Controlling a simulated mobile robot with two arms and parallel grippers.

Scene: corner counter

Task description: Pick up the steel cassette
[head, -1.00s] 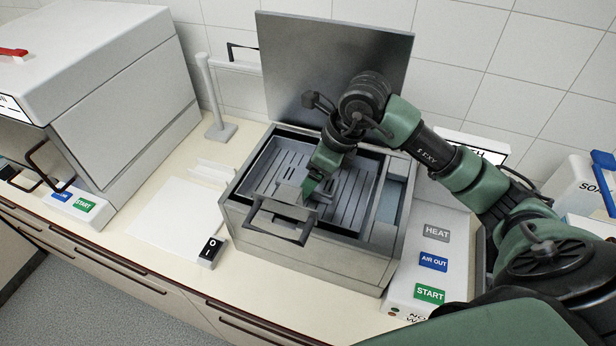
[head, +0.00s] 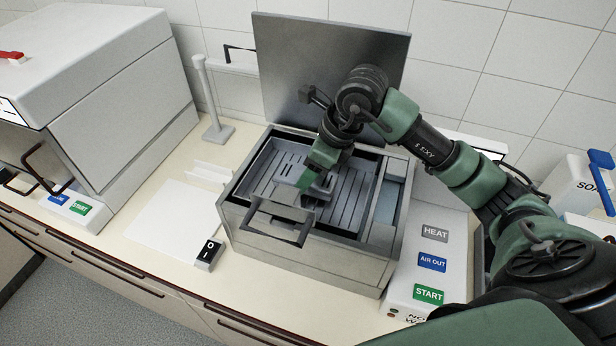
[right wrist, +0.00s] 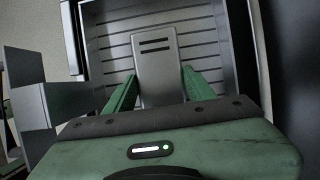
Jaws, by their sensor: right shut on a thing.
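The steel cassette (right wrist: 158,72) is a flat grey plate with two dark slots near its far end. In the right wrist view it lies between the two green fingers of my right gripper (right wrist: 160,90), which is shut on it. In the head view my right gripper (head: 308,186) reaches down into the open steel basin and hides part of the cassette. The cassette is over the slatted tray (head: 352,195) in the basin; I cannot tell whether it touches the tray. My left gripper is out of view.
The basin (head: 300,258) has a raised lid (head: 330,70) behind and a front handle (head: 283,238). A button panel (head: 432,264) stands to its right. A white sheet (head: 172,218) and a small switch (head: 208,254) lie left. A large grey machine (head: 120,110) stands far left.

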